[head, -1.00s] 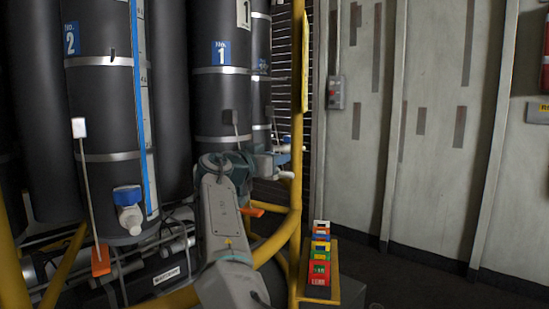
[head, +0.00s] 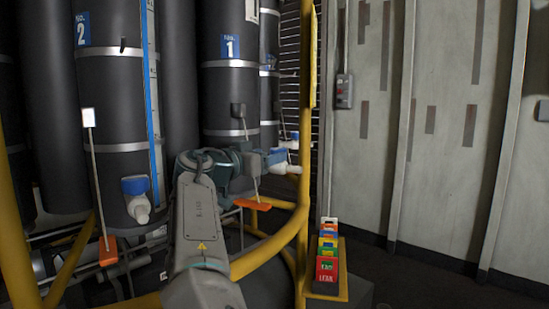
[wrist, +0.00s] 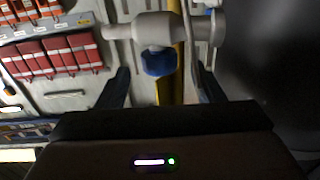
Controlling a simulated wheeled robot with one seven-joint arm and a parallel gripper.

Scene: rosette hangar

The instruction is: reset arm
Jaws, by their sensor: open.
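My gripper (wrist: 161,72) is open in the wrist view, with one dark finger on each side. A blue valve knob (wrist: 159,62) on a white pipe fitting (wrist: 190,27) shows between and beyond the fingers; I cannot tell whether they touch it. In the head view my arm rises from the bottom centre and bends. Its far end is beside a white and blue valve (head: 287,169) by the yellow rail. The fingers are not clear there.
Black cylinders marked 2 (head: 104,100) and 1 (head: 229,100) stand at left. A second blue-capped valve (head: 136,190) hangs on the nearer one. A yellow rail (head: 303,150) curves close to my arm. A yellow tag holder (head: 343,285) stands right of it. The pale wall (head: 440,120) side is clear.

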